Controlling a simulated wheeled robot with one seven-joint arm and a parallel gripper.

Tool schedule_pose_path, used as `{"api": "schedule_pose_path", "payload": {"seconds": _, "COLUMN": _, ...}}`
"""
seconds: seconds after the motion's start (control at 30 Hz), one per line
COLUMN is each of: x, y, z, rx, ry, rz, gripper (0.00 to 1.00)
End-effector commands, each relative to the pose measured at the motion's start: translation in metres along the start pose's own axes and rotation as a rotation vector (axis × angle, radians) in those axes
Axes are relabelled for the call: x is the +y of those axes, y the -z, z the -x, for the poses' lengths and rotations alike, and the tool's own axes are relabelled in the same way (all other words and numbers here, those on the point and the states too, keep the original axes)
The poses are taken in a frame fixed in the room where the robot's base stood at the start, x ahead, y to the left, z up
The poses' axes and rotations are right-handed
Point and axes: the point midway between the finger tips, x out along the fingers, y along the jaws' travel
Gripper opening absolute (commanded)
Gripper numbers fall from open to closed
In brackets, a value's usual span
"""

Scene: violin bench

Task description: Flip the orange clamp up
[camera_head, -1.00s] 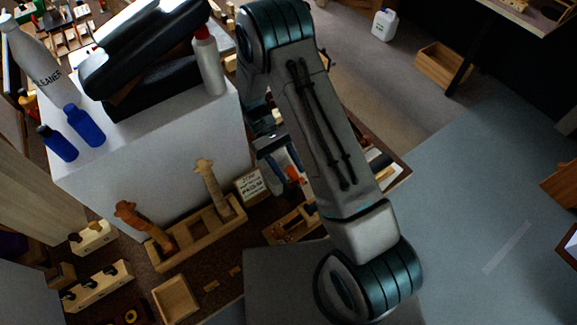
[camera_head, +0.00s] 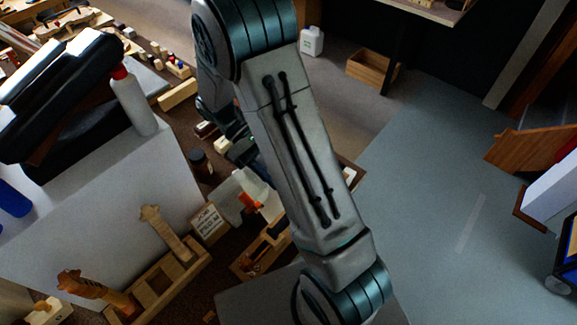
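A small orange piece (camera_head: 249,202), which looks like the orange clamp, shows on the bench just left of my arm. It sits beside a pale block-like part; its full shape and its tilt are too small to tell. My gripper (camera_head: 242,152) is only partly seen as dark parts above the orange piece in the picture, mostly covered by my own arm. Its fingertips are not clear, and I cannot tell whether it touches anything.
A small lettered sign (camera_head: 208,222) stands left of the orange piece. A wooden rack (camera_head: 160,284) with carved scrolls is at lower left. A white cabinet (camera_head: 150,190) carries a bottle (camera_head: 133,100) and a black case. Open floor (camera_head: 430,190) lies to the right.

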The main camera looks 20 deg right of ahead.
Motion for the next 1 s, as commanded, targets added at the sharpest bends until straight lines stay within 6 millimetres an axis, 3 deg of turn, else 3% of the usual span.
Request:
{"api": "schedule_pose_path", "payload": {"seconds": 0.2, "x": 0.016, "y": -0.018, "z": -0.008, "rx": 0.001, "ry": 0.0, "rz": -0.001, "gripper": 0.42}}
{"api": "schedule_pose_path", "payload": {"seconds": 0.57, "x": 0.019, "y": -0.022, "z": -0.009, "rx": 0.0, "ry": -0.001, "rz": 0.0, "gripper": 0.42}}
{"api": "schedule_pose_path", "payload": {"seconds": 0.7, "x": 0.018, "y": -0.025, "z": -0.009, "rx": 0.02, "ry": 0.002, "rz": -0.005, "gripper": 0.03}}
{"api": "schedule_pose_path", "payload": {"seconds": 0.87, "x": 0.015, "y": -0.036, "z": -0.009, "rx": 0.144, "ry": 0.021, "rz": -0.038, "gripper": 0.0}}
{"api": "schedule_pose_path", "payload": {"seconds": 1.0, "x": 0.009, "y": -0.052, "z": -0.01, "rx": 0.338, "ry": 0.049, "rz": -0.093, "gripper": 0.0}}
